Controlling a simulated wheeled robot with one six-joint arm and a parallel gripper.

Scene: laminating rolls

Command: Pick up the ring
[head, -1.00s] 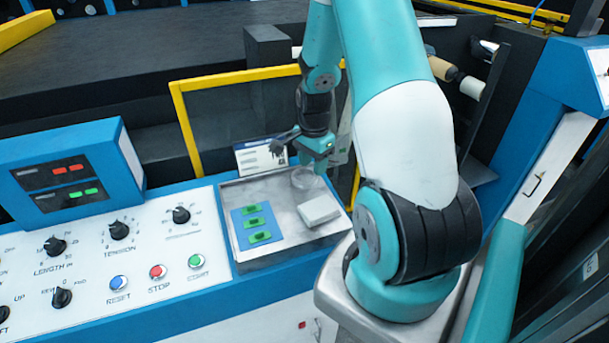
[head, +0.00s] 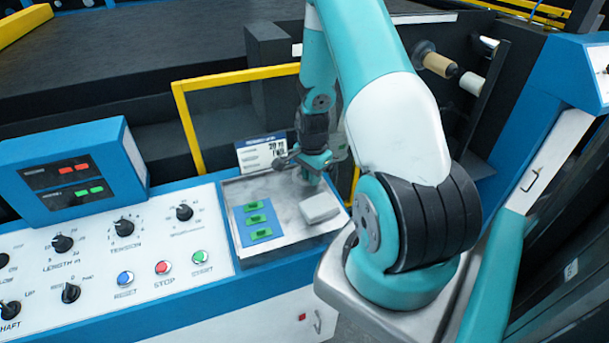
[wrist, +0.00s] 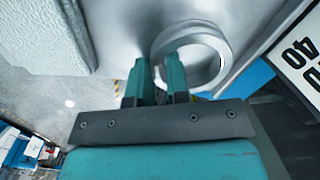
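The ring (wrist: 221,48) is a pale grey metallic band lying on the metal tray (wrist: 120,28) in the wrist view. My gripper (wrist: 157,62) has its two teal fingers apart, with a gap between them. The fingers appear on either side of the ring's left wall, the right one overlapping the ring's opening. I cannot tell whether they touch it. In the head view my gripper (head: 314,176) is low over the back of the tray (head: 238,190), and it mostly hides the ring there.
A white block (head: 319,207) lies on the tray, just in front of my gripper. A blue card with green labels (head: 257,220) lies at left. A printed sign (head: 262,153) stands at the tray's back edge. A yellow rail (head: 187,130) rises behind, and a control panel (head: 130,250) lies left.

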